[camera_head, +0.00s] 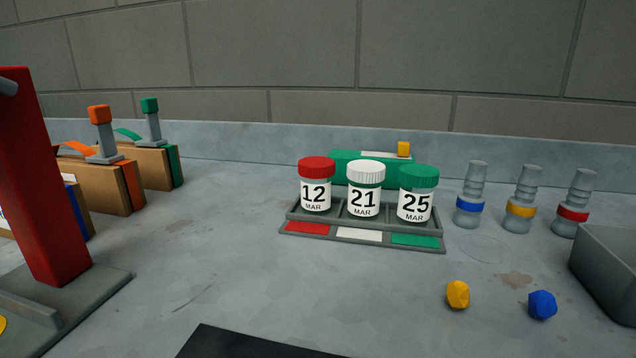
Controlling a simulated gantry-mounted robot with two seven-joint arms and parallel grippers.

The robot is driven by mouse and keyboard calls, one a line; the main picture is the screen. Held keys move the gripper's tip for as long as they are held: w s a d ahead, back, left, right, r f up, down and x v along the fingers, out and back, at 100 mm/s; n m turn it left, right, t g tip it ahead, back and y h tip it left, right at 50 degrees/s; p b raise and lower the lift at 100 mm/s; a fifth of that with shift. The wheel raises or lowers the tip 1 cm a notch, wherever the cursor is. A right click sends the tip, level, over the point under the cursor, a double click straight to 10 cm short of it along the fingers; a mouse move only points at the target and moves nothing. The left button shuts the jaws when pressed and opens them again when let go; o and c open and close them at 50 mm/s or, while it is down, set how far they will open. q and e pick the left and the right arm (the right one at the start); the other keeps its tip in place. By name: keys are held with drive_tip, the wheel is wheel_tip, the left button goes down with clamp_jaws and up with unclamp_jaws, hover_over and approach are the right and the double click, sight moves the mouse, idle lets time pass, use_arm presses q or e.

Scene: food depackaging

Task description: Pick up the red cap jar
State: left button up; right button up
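The red cap jar (316,185) stands upright in the left place of a grey rack (292,214), with a label reading 12 MAR. A white cap jar (365,190) labelled 21 MAR stands in the middle place. A green cap jar (416,194) labelled 25 MAR stands in the right place. Red, white and green patches lie along the rack's front. Neither of my grippers is in view.
A green box (345,169) stands behind the rack. Grey bottles with blue (469,205), yellow (520,209) and red (572,214) bands stand right. Yellow (458,294) and blue (542,305) lumps lie near a grey bin (605,270). A red post (45,180) and cartons (105,185) stand left.

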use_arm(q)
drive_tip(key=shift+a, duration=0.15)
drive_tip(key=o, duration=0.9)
